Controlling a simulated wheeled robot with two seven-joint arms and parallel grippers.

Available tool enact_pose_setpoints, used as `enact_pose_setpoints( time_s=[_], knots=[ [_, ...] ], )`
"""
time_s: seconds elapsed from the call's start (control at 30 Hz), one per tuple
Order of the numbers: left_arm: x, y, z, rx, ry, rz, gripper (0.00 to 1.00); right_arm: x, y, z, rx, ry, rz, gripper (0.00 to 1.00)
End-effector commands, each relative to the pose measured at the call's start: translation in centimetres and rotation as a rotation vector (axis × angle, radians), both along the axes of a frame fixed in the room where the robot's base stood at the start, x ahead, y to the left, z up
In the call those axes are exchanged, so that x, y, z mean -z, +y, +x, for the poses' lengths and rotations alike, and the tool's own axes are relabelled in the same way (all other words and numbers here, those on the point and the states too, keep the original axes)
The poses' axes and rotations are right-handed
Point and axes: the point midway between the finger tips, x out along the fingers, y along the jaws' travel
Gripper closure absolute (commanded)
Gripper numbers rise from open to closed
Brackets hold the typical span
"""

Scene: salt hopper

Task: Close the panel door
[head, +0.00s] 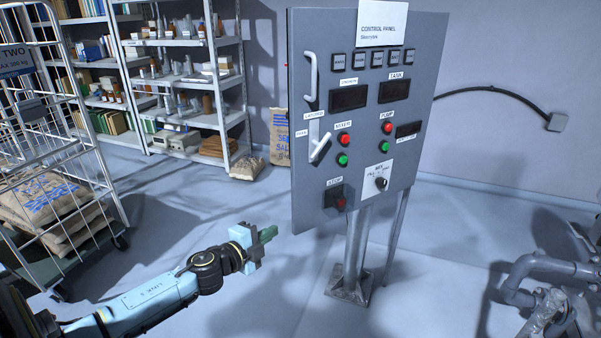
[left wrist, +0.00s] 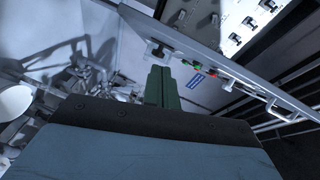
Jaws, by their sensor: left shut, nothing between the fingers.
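The panel door (head: 330,190) is a grey plate on the control panel, with a white handle (head: 310,76) at its upper left, displays, buttons and a knob. In the left wrist view the door (left wrist: 205,62) shows nearly edge-on. A pale surface with fittings (left wrist: 250,25) lies beyond it with a gap between, so the door appears to stand open. My left gripper (head: 268,234) is shut and empty, low and left of the door, apart from it. Its green fingers (left wrist: 164,88) point toward the door's underside in the wrist view. My right gripper is out of view.
A metal post (head: 355,245) with a foot plate stands under the panel. A wire cart (head: 60,150) with sacks is at left, and shelves (head: 185,80) stand at the back. Grey pipes (head: 545,268) are at lower right. The floor around my left gripper is clear.

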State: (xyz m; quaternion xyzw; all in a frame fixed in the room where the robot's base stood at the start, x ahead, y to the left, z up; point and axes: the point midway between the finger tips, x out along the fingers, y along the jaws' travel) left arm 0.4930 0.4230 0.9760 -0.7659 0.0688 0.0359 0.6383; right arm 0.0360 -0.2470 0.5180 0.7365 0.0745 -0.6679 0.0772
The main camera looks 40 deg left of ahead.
Motion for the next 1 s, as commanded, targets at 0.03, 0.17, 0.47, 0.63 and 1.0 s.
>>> enact_pose_setpoints(
  time_s=[0.03, 0.17, 0.47, 0.63, 1.0],
  knots=[
    [-3.7, -0.7, 0.5, 0.044, -0.054, 0.053, 1.0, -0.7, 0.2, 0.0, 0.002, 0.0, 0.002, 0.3],
    [-8.6, -2.3, 1.0, 0.114, -0.139, 0.141, 1.0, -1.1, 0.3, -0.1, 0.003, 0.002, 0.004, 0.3],
    [-10.2, -3.2, 3.1, 0.134, -0.169, 0.169, 1.0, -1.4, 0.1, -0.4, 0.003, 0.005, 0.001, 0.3],
    [-10.2, -3.6, 5.6, 0.131, -0.167, 0.167, 1.0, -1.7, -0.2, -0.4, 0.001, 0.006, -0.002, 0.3],
    [-10.1, -4.6, 11.4, 0.13, -0.166, 0.165, 1.0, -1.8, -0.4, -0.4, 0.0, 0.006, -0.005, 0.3]
  ],
)
